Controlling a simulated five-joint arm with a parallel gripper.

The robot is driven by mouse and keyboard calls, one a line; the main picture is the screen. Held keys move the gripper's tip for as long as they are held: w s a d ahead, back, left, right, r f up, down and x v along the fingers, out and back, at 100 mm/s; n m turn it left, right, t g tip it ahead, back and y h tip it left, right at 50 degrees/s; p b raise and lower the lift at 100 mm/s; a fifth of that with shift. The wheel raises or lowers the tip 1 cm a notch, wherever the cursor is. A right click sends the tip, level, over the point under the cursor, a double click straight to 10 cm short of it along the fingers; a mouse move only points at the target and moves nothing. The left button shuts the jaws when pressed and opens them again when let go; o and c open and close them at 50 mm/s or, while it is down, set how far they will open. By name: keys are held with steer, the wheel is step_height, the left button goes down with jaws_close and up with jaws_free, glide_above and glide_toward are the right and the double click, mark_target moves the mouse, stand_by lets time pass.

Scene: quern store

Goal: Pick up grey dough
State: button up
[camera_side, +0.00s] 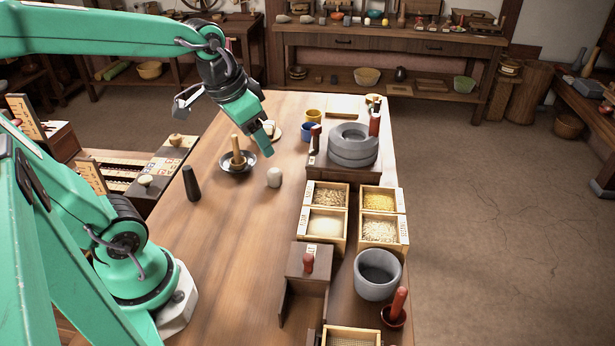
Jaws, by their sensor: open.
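A small pale grey lump (274,177), which looks like the grey dough, sits on the wooden table (225,230) left of the grain boxes. My gripper (266,143) is above and slightly left of it in the picture, pointing down and to the right. It is open, with nothing visible between its fingers. A gap shows between the fingertips and the lump; the exact height is hard to tell.
A dark bowl with a wooden pestle (237,158) stands left of the lump, and a dark upright cylinder (191,184) further left. A grey quern (353,146) and grain boxes (379,229) stand to the right. The table in front of the lump is clear.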

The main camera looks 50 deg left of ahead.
steer(key=w+a+f+g, duration=0.2)
steer(key=w+a+f, duration=0.3)
steer(key=w+a, duration=0.15)
steer(key=m+g, duration=0.2)
glide_above(274, 170)
steer(key=f, duration=0.8)
steer(key=shift+d+f, duration=0.25)
steer(key=shift+f, duration=0.1)
steer(key=shift+w+a+f, duration=0.15)
steer(key=shift+a+f, duration=0.15)
steer(key=shift+f, duration=1.45)
steer(key=shift+f, duration=2.6)
steer(key=c, duration=1.1)
